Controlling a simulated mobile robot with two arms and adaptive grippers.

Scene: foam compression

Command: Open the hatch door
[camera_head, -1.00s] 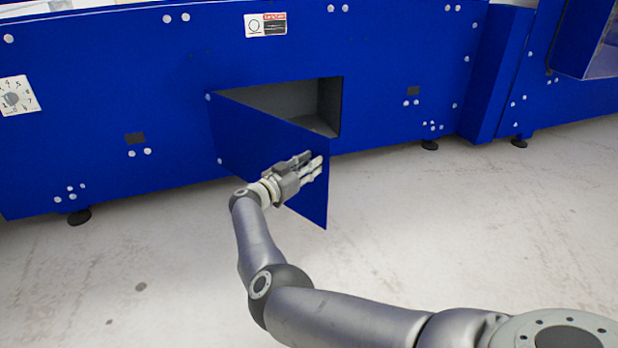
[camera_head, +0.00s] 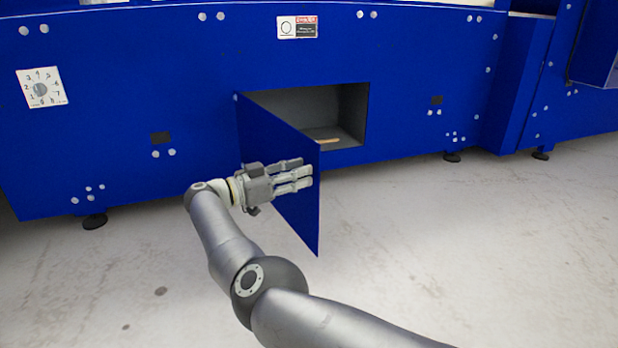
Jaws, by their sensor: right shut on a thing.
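The blue hatch door (camera_head: 292,218) stands open, hinged along its left edge and swung out from the blue machine front. Behind it the grey compartment (camera_head: 312,108) shows in part; the door hides its lower left. My right gripper (camera_head: 303,175) is at the outer face of the door, near its free edge, with the fingers pointing right. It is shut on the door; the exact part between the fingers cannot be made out. My left gripper is not in view.
A small tan piece (camera_head: 327,141) lies on the compartment floor. The pale floor (camera_head: 430,240) in front is clear.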

